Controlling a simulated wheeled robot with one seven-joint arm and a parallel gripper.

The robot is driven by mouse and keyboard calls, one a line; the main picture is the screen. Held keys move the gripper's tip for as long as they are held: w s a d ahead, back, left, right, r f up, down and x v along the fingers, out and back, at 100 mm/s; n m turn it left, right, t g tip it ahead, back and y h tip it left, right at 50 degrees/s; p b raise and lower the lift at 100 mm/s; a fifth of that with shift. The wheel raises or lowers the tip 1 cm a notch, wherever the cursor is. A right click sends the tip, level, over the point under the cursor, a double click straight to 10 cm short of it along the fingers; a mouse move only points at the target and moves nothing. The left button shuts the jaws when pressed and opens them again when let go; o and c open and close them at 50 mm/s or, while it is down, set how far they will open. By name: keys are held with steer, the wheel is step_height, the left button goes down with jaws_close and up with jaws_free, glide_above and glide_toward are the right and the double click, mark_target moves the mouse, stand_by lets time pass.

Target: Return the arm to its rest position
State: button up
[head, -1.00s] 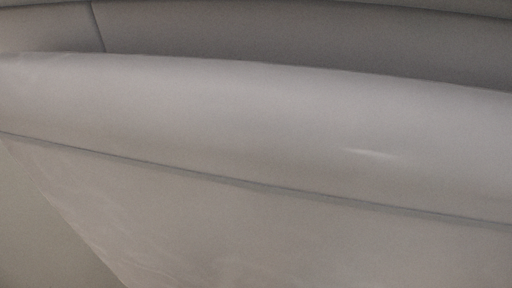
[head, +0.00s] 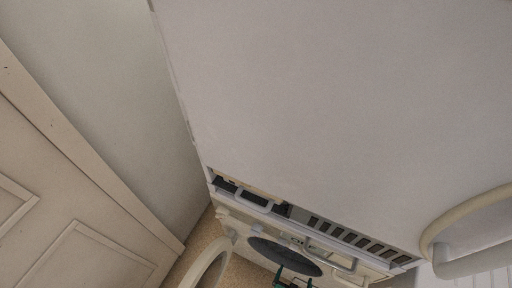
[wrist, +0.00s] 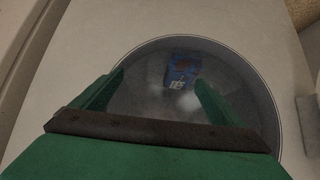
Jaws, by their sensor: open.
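My gripper (wrist: 160,78) has two green fingers standing apart in the wrist view, with nothing held between them. Beyond the fingers is a dark, round, rimmed surface with a blue patch with white marks on it. I cannot tell if the patch is a box or a print. In the head view, only the green tips of my gripper (head: 294,278) show at the bottom edge, in front of a dark oval. Most of my arm is out of view or unclear.
A beige panelled door (head: 60,190) stands at the left. A large plain pale surface (head: 320,100) fills the upper middle and right. A strip of tan floor (head: 200,240) shows low at the left.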

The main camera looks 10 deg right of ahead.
steer(key=s+a+r+n+t+y, duration=0.1)
steer(key=a+r, duration=0.5)
steer(key=r, duration=0.8)
steer(key=s+a+r+n+t+y, duration=0.2)
steer(key=a+r, duration=0.4)
steer(key=r, duration=0.8)
steer(key=s+a+r+n+t+y, duration=0.1)
steer(key=s+a+r+n+t, duration=0.2)
steer(key=r, duration=1)
steer(key=s+a+t, duration=0.1)
steer(key=a, duration=0.2)
steer(key=shift+s+a+r+t+y, duration=0.2)
steer(key=shift+r+t+y, duration=0.2)
steer(key=shift+c, duration=0.6)
